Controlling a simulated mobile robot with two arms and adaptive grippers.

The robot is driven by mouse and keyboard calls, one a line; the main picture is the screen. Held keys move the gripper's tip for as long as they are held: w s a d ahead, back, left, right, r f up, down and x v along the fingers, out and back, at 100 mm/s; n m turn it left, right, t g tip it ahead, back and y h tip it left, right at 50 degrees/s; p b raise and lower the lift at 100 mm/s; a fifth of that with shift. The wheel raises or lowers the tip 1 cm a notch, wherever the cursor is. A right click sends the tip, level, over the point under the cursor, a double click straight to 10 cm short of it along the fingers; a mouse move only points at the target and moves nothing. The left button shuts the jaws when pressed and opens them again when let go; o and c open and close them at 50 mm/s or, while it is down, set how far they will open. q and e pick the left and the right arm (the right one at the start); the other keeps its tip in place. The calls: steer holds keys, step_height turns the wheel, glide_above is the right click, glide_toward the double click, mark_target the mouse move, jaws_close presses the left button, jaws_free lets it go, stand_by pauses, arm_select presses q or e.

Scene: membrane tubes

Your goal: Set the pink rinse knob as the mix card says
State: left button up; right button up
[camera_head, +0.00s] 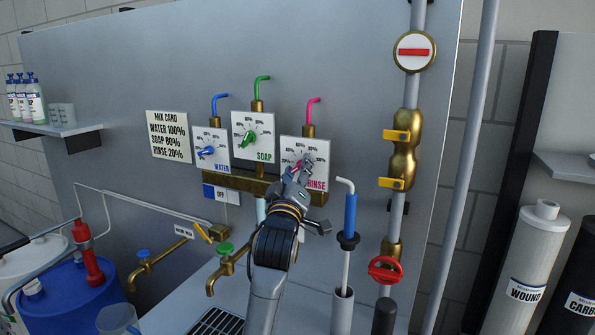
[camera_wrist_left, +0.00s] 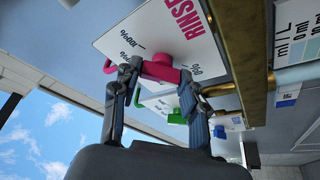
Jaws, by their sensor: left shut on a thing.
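The rinse dial plate (camera_head: 319,184) is the rightmost of three white plates on the grey panel. My left gripper (camera_head: 299,172) reaches up to it and covers much of its face. In the left wrist view the gripper's two fingers are shut on the pink rinse knob (camera_wrist_left: 160,71), one on each side. The knob's exact setting is hard to read behind the fingers. The mix card (camera_head: 170,136), left of the dials, reads water 100%, soap 80%, rinse 20%. My right gripper is not in view.
The blue water knob (camera_head: 206,152) and green soap knob (camera_head: 248,139) sit left of the rinse dial. A brass manifold (camera_head: 225,183) runs below. Right of my arm stand a blue-handled tube (camera_head: 350,212) and a red valve wheel (camera_head: 386,270).

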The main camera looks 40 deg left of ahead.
arm_select(q)
steer(key=shift+m, duration=0.3)
steer(key=m+t+h, duration=0.1)
steer(key=m, duration=0.1)
steer(key=m+t, duration=0.1)
steer(key=m, duration=0.1)
steer(key=shift+a+m+h, duration=0.1)
steer(key=shift+m+h, duration=0.2)
steer(key=shift+h, duration=0.1)
steer(key=shift+m+t+h, duration=0.35)
steer(key=shift+m+h, duration=0.35)
steer(key=shift+m, duration=0.75)
steer(key=shift+m+t+h, duration=0.35)
steer(key=shift+m+h, duration=0.35)
steer(key=shift+m, duration=1.05)
steer(key=o, duration=1.1)
steer(key=shift+o, duration=0.2)
steer(key=shift+f, duration=0.1)
steer(key=v, duration=1.2)
